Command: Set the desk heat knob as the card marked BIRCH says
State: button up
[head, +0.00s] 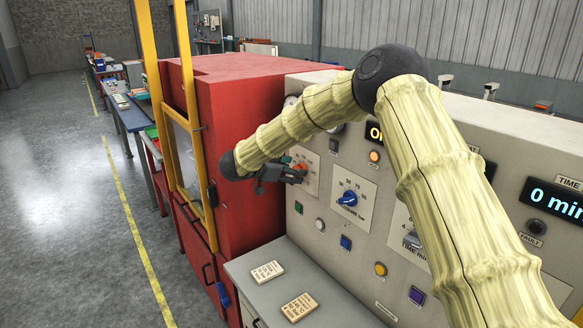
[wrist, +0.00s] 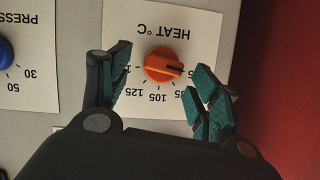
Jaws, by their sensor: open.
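The heat knob (wrist: 163,65) is orange-red with a dark pointer line, on a white plate (wrist: 190,22) marked HEAT °C, upside down in the wrist view. The line points to the picture's right, towards a number partly hidden by a finger; 105 and 125 show below. My open gripper (wrist: 160,66) has one teal-padded finger on each side of the knob, with visible gaps. In the head view my gripper (head: 285,175) is at the knob (head: 300,168).
A blue pressure knob (head: 347,198) sits on the panel beside the heat plate, with a grey time knob (head: 412,240) further right. Several buttons lie below. The red press (head: 235,120) with its yellow frame stands left. The grey desk (head: 315,275) is mostly clear.

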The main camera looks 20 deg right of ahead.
jog(key=shift+x, duration=0.75)
jog(key=shift+a, duration=0.1)
